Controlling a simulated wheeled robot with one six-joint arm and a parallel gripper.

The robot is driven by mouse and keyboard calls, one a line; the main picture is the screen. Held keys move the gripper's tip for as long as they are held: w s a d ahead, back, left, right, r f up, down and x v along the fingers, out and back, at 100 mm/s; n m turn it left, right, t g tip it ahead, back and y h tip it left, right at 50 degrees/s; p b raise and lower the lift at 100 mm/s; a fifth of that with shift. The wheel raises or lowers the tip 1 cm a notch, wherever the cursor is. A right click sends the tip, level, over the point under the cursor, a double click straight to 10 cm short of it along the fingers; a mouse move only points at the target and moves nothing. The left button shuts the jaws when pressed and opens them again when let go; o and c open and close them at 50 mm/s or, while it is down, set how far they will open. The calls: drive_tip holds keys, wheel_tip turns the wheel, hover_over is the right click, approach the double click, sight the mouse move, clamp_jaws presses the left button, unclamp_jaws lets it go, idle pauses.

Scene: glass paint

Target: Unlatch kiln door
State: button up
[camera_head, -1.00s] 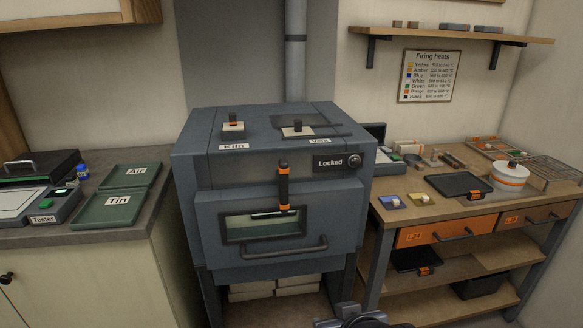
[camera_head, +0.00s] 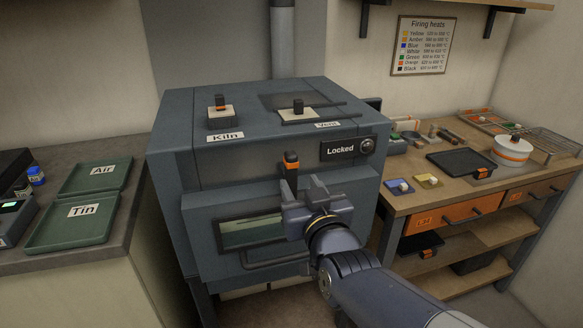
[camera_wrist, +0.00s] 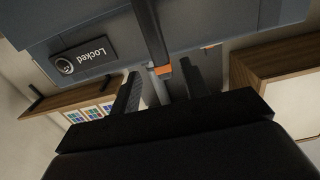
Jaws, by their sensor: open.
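The kiln (camera_head: 200,190) is a dark grey box with a front door and window (camera_head: 245,233). A black latch handle with an orange band (camera_head: 291,163) stands upright on its front; its lower part is hidden behind my gripper in the head view. A "Locked" sign (camera_head: 341,149) is to its right. My gripper (camera_head: 311,190) is open in front of the latch. In the wrist view, the latch handle (camera_wrist: 150,35) runs down to an orange end (camera_wrist: 162,70) at the opening between my fingers (camera_wrist: 160,90). I cannot tell whether they touch it.
Switches labelled Kiln (camera_head: 221,110) and Vent (camera_head: 298,112) sit on the kiln top. A door bar (camera_head: 262,262) runs below the window. A bench (camera_head: 415,195) with tools stands right; green trays (camera_head: 70,229) lie on the left counter.

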sight(293, 173)
drive_tip(key=shift+p+x, duration=0.5)
drive_tip(key=shift+x, duration=3)
drive_tip(key=shift+f, duration=0.1)
clamp_jaws()
